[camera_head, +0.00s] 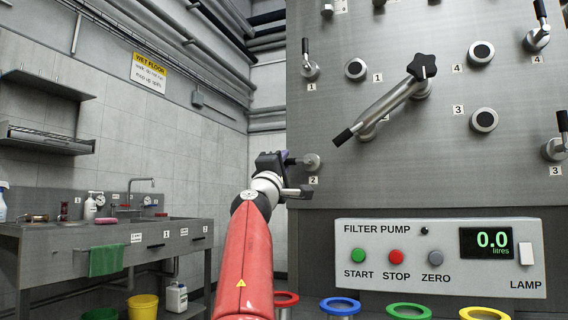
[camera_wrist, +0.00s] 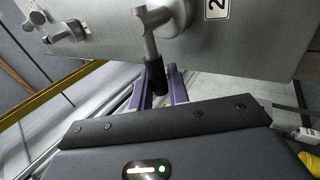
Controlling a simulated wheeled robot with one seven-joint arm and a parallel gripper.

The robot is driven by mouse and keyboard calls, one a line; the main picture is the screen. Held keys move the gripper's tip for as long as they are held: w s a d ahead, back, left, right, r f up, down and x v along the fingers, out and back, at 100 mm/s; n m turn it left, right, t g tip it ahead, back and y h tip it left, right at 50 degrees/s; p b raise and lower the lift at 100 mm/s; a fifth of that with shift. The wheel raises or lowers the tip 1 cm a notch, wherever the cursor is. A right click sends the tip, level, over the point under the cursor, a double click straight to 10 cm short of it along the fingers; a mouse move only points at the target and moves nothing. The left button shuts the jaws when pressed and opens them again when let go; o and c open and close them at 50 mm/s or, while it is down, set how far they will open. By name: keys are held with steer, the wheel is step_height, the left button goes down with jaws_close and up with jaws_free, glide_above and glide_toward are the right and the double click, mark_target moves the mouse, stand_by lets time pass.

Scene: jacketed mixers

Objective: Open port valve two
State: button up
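Port valve two is the metal valve (camera_head: 311,161) above the "2" label (camera_head: 313,181), at the panel's lower left edge. In the wrist view its metal stem (camera_wrist: 149,42) carries a lever with a black grip (camera_wrist: 156,77). My gripper (camera_head: 287,157) is at this valve, at the left edge of the panel. In the wrist view the purple fingers of my gripper (camera_wrist: 160,88) stand on either side of the black grip, apart, with gaps visible beside it. In the head view my gripper hides most of the lever.
A long metal spout with a black knob (camera_head: 422,67) juts from the panel to the right. Valve one (camera_head: 310,68) is above. The filter pump box (camera_head: 440,262) and coloured rings (camera_head: 341,306) are below. A sink bench (camera_head: 100,235) stands left.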

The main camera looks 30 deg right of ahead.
steer(key=o, duration=0.3)
steer(key=b+v, duration=0.3)
steer(key=v, duration=0.4)
steer(key=shift+s+a+f, duration=0.15)
steer(key=shift+a+f, duration=0.1)
steer(key=shift+a, duration=0.05)
stand_by(0.8)
